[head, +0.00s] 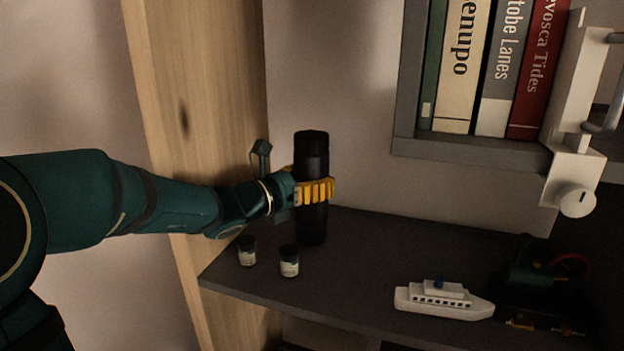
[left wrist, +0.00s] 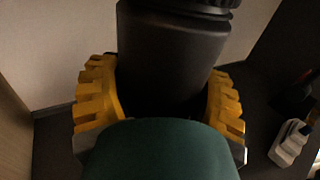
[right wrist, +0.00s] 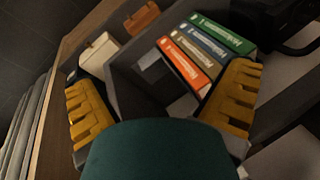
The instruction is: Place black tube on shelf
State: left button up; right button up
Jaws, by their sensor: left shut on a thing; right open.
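The black tube (head: 312,150) stands upright at the left part of the dark shelf (head: 350,240) in the head view. My left gripper (head: 318,191) is shut around the tube at its middle. In the left wrist view the tube (left wrist: 172,50) fills the space between the yellow fingers (left wrist: 160,100). The tube's lower end is at the shelf surface or just above it; I cannot tell whether it touches. My right gripper (right wrist: 165,100) is open and empty in the right wrist view, facing a grey compartment with several books (right wrist: 205,50). It is not visible in the head view.
Two small dark-lidded jars (head: 289,261) stand in front of the tube. A white toy ship (head: 443,300) lies farther right on the shelf, with a dark green object (head: 545,280) beyond it. A grey bookshelf (head: 470,150) hangs above. A wooden side panel (head: 200,100) rises at left.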

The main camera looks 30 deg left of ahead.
pick_arm(q)
jog(key=o, duration=1.3)
jog(key=shift+f, duration=0.1)
jog(key=shift+r, duration=0.2)
jog(key=b+v, duration=0.1)
jog(key=v, duration=1.1)
jog(key=shift+f, duration=0.1)
